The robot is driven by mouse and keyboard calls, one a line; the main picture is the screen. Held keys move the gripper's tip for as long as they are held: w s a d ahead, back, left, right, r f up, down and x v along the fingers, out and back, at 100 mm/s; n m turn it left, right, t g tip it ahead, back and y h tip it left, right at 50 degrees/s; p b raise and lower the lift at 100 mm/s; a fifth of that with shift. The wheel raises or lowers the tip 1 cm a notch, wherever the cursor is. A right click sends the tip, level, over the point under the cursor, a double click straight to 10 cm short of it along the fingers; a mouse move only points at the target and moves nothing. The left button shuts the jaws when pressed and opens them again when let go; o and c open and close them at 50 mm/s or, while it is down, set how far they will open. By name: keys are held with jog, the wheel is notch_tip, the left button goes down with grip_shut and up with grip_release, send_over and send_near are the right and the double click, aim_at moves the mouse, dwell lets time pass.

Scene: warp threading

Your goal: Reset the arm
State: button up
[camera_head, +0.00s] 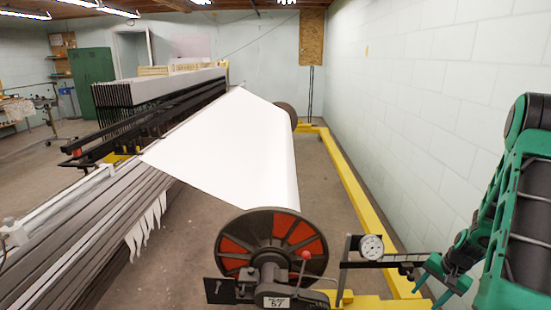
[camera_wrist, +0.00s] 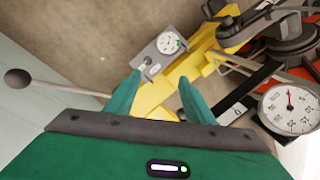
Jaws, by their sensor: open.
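My arm comes in at the right edge in the head view, green and black. My gripper (camera_head: 438,283) hangs low beside the yellow frame, just right of the dial gauge arm. In the wrist view my gripper (camera_wrist: 160,93) shows two green fingers spread apart with nothing between them. A small grey block with a dial (camera_wrist: 168,43) lies beyond the fingertips, over the yellow frame. A larger round dial gauge (camera_head: 371,247) stands on a bracket left of my gripper; it also shows at the right of the wrist view (camera_wrist: 291,108).
A warp beam with a red and black flange (camera_head: 272,247) carries a white sheet (camera_head: 235,150). A yellow frame rail (camera_head: 362,200) runs along the floor by the white block wall (camera_head: 440,110). A lever with a dark ball knob (camera_wrist: 18,79) reaches in near my left finger.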

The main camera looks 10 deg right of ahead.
jog(key=s+a+r+n+g+h, duration=0.1)
jog(key=s+a+r, duration=0.1)
jog(key=a+r, duration=0.35)
jog(key=s+a+r+n, duration=0.1)
jog(key=s+a+r, duration=0.15)
jog(key=r, duration=0.55)
jog(key=s+a+r+n+g+h, duration=0.1)
jog(key=s+a+r+n, duration=0.15)
jog(key=r, duration=0.45)
jog(key=s+a+r, duration=0.4)
jog(key=s+a, duration=0.1)
jog(key=s, duration=0.2)
jog(key=s+a+r+n, duration=0.1)
jog(key=s+a+r, duration=0.3)
jog(key=s, duration=0.3)
jog(key=shift+s+a+r+y, duration=0.25)
jog(key=shift+a+y, duration=0.15)
jog(key=shift+a, duration=0.5)
jog(key=shift+n, duration=0.25)
jog(key=shift+w+f, duration=0.25)
jog(key=shift+w, duration=0.4)
